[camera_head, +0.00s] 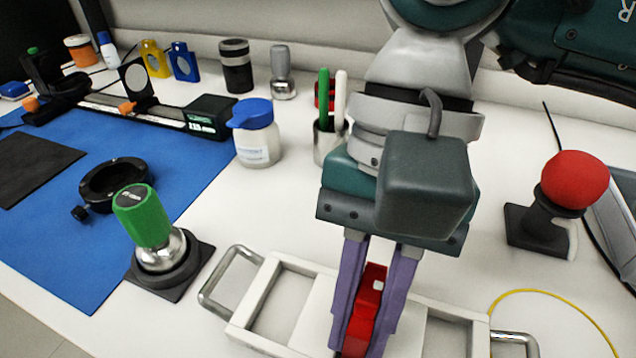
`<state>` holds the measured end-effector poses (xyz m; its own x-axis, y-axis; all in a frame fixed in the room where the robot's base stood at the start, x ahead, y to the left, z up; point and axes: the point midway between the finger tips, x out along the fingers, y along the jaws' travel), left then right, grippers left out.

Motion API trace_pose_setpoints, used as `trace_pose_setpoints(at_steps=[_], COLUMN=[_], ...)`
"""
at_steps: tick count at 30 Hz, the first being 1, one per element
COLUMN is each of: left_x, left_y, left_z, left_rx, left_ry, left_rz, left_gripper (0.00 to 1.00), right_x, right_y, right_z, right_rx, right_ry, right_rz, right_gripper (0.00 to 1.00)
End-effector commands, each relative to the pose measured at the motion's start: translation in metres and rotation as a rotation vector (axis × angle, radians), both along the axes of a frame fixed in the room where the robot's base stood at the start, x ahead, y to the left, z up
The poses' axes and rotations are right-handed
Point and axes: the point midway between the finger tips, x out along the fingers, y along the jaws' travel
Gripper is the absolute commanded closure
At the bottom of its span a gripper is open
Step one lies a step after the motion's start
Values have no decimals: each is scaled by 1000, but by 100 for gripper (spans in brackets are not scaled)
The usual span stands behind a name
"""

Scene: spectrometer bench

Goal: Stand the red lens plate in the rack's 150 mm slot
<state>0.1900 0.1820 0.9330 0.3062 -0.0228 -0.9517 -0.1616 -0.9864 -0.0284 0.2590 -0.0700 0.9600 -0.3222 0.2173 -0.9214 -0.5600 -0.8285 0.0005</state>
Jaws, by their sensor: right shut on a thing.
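My right gripper (366,312) points down over the white tray (262,296) at the bottom middle. Its purple fingers are shut on a red piece, which looks like the red lens plate (362,322), seen nearly edge-on and upright. The fingers hide its sides, and I cannot tell whether its lower end touches the tray. A black rail (150,112) with a small display lies at the back left, with a dark round plate upright on it. No slot labelled 150 mm can be made out. My left gripper is not in view.
A green-capped knob (142,215) stands left of the tray, and a red-topped knob (575,180) right. A blue-lidded jar (255,138) and a pen cup (329,140) stand behind. Yellow (155,70) and blue (184,74) plates stand far back. The blue mat (185,180) has free room.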

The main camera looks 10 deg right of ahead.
Motion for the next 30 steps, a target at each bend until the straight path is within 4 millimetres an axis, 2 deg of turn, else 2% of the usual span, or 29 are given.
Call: trace_pose_setpoints(at_steps=[1,9,10,17,20,30], left_x=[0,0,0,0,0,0], left_y=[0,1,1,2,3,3], left_z=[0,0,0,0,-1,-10], left_rx=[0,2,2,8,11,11], left_ry=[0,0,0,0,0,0], left_rz=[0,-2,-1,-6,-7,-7], left_gripper=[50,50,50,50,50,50], right_x=[0,0,0,0,3,25], right_y=[0,0,0,0,-1,-15], right_z=[0,0,0,0,6,65], right_rx=[0,0,0,0,1,1], right_ry=[0,0,0,0,-2,-6], right_rz=[0,0,0,0,-1,-1], right_gripper=[77,46,45,45,45,45])
